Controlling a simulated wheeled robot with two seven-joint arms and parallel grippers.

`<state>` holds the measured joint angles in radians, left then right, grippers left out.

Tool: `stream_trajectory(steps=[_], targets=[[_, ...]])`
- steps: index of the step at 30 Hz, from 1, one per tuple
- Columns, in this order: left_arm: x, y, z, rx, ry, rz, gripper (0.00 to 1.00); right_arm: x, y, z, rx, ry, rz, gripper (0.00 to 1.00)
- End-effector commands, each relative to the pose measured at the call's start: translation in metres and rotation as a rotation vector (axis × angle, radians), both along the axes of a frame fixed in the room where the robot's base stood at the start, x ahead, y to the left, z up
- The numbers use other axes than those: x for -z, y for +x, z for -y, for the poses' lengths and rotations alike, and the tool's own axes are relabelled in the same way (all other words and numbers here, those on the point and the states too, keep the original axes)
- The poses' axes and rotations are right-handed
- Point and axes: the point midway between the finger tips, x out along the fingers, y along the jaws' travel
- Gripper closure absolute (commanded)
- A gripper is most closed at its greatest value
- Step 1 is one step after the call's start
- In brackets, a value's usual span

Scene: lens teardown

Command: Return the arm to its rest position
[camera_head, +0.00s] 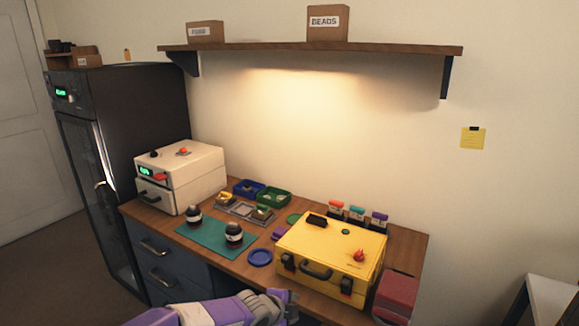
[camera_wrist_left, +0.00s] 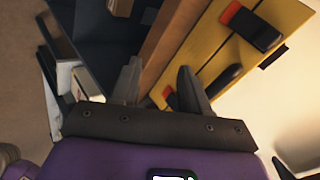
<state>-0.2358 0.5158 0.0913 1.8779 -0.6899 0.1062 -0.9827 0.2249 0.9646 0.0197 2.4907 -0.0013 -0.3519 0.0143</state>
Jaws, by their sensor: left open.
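My left arm, purple and grey, comes in along the bottom of the head view. Its gripper (camera_head: 288,303) is in front of the bench's front edge, below the yellow case (camera_head: 335,248). In the left wrist view the two dark fingers of the left gripper (camera_wrist_left: 160,88) stand apart with nothing between them. The yellow case also shows there (camera_wrist_left: 245,50), beyond the fingers, beside the wooden bench edge (camera_wrist_left: 175,35). I cannot tell the exact gap to the case. My right gripper is not in view.
Two dark lens-like objects (camera_head: 234,235) stand on the green mat (camera_head: 203,245). A blue dish (camera_head: 260,257), a white device (camera_head: 182,178), small bins (camera_head: 272,196) and a red box (camera_head: 396,295) crowd the bench. Blue drawers (camera_head: 170,270) are below it.

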Motion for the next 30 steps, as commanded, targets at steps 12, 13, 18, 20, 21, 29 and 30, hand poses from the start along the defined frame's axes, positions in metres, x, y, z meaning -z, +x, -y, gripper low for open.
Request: stream_trajectory(steps=[12,13,18,20,21,29,30], targets=[[0.232,-0.188,-0.081,-1.139,-0.542,-0.978,0.55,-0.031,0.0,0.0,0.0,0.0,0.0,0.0],[0.24,-0.204,-0.085,-1.23,-0.563,-1.022,0.55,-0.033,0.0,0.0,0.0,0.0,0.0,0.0],[0.263,-0.27,-0.101,-1.618,-0.629,-1.176,0.55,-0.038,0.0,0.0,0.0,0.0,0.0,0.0],[0.266,-0.282,-0.103,-1.693,-0.636,-1.197,0.55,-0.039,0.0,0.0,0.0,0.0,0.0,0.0],[0.268,-0.287,-0.104,-1.726,-0.64,-1.205,0.55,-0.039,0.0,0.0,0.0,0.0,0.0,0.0],[0.269,-0.291,-0.105,-1.756,-0.645,-1.211,0.55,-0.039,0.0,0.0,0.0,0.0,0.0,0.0],[0.269,-0.291,-0.105,-1.755,-0.645,-1.21,0.55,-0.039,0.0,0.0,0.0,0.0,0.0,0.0]])
